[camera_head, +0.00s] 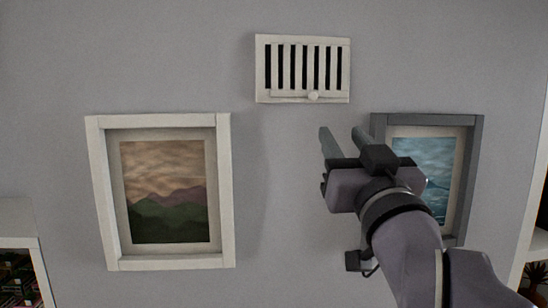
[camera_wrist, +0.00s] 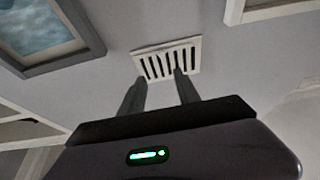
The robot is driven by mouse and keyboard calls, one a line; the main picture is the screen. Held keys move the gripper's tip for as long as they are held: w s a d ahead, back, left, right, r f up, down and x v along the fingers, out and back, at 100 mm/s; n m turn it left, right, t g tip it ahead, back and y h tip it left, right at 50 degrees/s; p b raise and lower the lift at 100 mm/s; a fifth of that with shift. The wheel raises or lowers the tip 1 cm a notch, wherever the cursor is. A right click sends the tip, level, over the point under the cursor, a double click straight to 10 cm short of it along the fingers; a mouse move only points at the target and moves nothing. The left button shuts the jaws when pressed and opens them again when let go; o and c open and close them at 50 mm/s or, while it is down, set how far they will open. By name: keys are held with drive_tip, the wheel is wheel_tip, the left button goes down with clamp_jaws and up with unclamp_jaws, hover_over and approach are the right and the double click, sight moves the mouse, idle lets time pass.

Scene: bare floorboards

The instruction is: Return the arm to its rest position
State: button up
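My gripper (camera_head: 341,137) is raised in front of the wall in the head view, below the vent and partly in front of the right picture. Its two dark fingers are apart with nothing between them. In the wrist view the open fingers (camera_wrist: 160,90) point toward the white slatted vent (camera_wrist: 167,58). The vent also shows in the head view (camera_head: 303,68), high on the wall, with a small knob at its lower edge. The fingers look apart from the vent. My arm reaches in from the lower right.
A white-framed mountain picture (camera_head: 158,262) hangs left of the vent. A grey-framed blue picture (camera_head: 474,170) hangs at the right, partly hidden by my arm. A white shelf (camera_head: 18,243) stands at the lower left, and another shelf edge (camera_head: 530,235) shows at the right.

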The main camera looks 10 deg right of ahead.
drive_tip(key=shift+s+f, duration=0.25)
drive_tip(key=shift+s, duration=0.3)
drive_tip(key=s+f+m+g+b, duration=0.2)
drive_tip(key=f+g+b, duration=0.45)
drive_tip(key=f, duration=1.35)
drive_tip(key=s+f+m+g+b, duration=0.1)
drive_tip(key=s+f+g+b, duration=0.15)
drive_tip(key=f+b, duration=1.2)
drive_tip(key=s+a+f+g+b, duration=0.2)
drive_tip(key=s+f, duration=0.2)
drive_tip(key=f, duration=0.5)
drive_tip(key=s+a+f+m+g+y+b, duration=0.1)
drive_tip(key=s+f+g, duration=0.2)
drive_tip(key=f, duration=0.7)
drive_tip(key=s+a+f+g+y+b, duration=0.1)
drive_tip(key=s+a+f+g+b, duration=0.1)
drive_tip(key=s+f, duration=0.4)
wheel_tip(320, 180, down, 4)
drive_tip(key=shift+a+f+g+b, duration=0.15)
drive_tip(key=shift+a+g+b, duration=0.15)
drive_tip(key=shift+g, duration=0.1)
